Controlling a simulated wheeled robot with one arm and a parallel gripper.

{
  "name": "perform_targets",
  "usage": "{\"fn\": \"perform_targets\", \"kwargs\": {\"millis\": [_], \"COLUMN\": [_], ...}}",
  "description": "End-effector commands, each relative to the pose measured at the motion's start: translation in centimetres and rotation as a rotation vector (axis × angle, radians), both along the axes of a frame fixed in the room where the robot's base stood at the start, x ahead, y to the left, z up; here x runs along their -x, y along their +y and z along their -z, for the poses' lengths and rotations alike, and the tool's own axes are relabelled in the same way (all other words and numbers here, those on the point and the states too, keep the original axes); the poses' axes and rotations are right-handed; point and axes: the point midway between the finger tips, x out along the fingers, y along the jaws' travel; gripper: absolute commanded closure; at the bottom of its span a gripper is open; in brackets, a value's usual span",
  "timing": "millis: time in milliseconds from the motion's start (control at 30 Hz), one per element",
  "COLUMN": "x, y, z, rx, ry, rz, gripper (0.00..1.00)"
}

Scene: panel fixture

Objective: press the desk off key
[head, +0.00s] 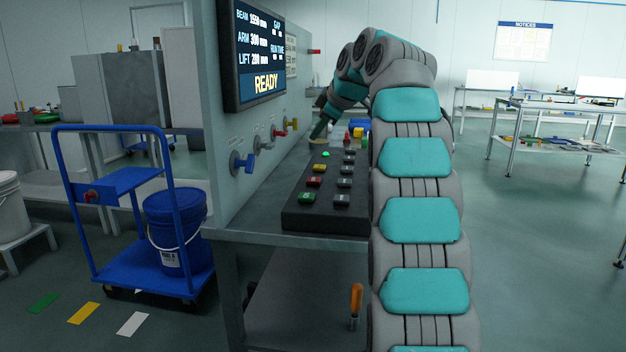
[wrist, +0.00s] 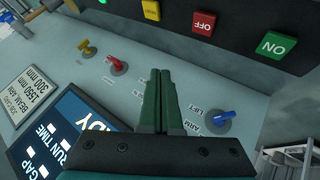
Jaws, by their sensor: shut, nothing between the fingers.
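The red OFF key (head: 314,181) sits on the dark sloped console on the desk, between a green key (head: 307,199) and a yellow key (head: 320,168). In the wrist view the red OFF key (wrist: 203,23) shows at the top, right of the fingertips, with the green ON key (wrist: 277,44) farther right and the yellow key (wrist: 150,10) to the left. My gripper (head: 317,138) is above the far end of the console, close to the panel. In the wrist view my gripper (wrist: 161,72) is shut and empty, its fingertips apart from the OFF key.
The upright panel carries a blue lever (head: 245,162), a red lever (head: 280,132) and a yellow lever (head: 292,123). Its screen (head: 260,55) reads READY. Several grey keys (head: 342,200) line the console's right side. A blue trolley (head: 135,185) stands left of the desk.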

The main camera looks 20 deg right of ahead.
Motion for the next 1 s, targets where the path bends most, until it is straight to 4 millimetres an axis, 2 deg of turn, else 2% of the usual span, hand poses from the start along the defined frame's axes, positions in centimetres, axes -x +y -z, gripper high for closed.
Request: {"fn": "perform_targets", "kwargs": {"millis": [167,367,800,1000], "x": [0.0,0.1,0.0,0.0], "y": [0.0,0.0,0.0,0.1], "z": [0.3,1.7,7.6,8.9], "rx": [-0.001,-0.002,0.0,-0.001], "ry": [0.001,0.002,-0.001,-0.001], "rz": [0.0,0.001,0.001,-0.001], "gripper": [1.0,1.0,1.0,1.0]}}
